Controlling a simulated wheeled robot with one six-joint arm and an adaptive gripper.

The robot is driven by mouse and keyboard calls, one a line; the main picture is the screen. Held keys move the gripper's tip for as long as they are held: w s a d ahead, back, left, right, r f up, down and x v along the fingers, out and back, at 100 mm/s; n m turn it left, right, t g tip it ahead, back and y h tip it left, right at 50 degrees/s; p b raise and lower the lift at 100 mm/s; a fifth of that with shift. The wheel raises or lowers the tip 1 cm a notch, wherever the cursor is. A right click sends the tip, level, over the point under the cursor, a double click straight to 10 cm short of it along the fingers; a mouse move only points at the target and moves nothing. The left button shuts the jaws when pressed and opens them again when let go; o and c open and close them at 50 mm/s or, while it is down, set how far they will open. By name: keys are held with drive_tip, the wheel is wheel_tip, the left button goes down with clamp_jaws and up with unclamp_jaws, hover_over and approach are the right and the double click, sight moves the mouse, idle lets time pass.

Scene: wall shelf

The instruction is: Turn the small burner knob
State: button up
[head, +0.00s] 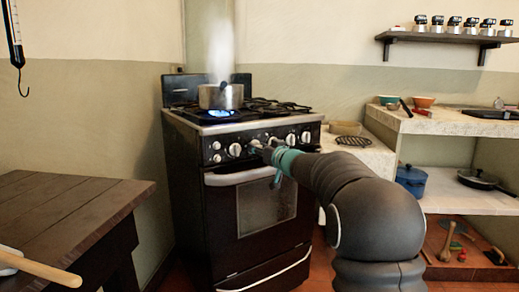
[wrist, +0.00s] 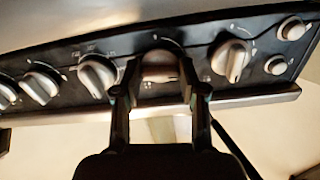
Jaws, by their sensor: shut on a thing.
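The stove (head: 228,185) has a row of white burner knobs along its dark front panel. My gripper (head: 258,147) reaches the middle of this row in the head view and partly hides the knobs there. In the wrist view my gripper (wrist: 160,80) has its two dark fingers on either side of one white knob (wrist: 160,66), shut on it. Another knob (wrist: 97,75) and a further knob (wrist: 231,60) stand on either side, clear of the fingers. A blue flame (head: 221,113) burns under a steaming pot (head: 221,97) on the back left of the stove top.
The oven door handle (head: 232,179) runs just below the knob panel. A dark wooden table (head: 60,200) stands at the left. A stone counter (head: 350,152) adjoins the stove on the right. A wall shelf (head: 450,38) holds several small jars.

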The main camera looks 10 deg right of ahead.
drive_tip(key=shift+n+b, duration=1.95)
drive_tip(key=shift+n, duration=7.65)
drive_tip(key=o, duration=1.2)
drive_tip(key=shift+a, duration=0.1)
drive_tip(key=shift+c, duration=0.2)
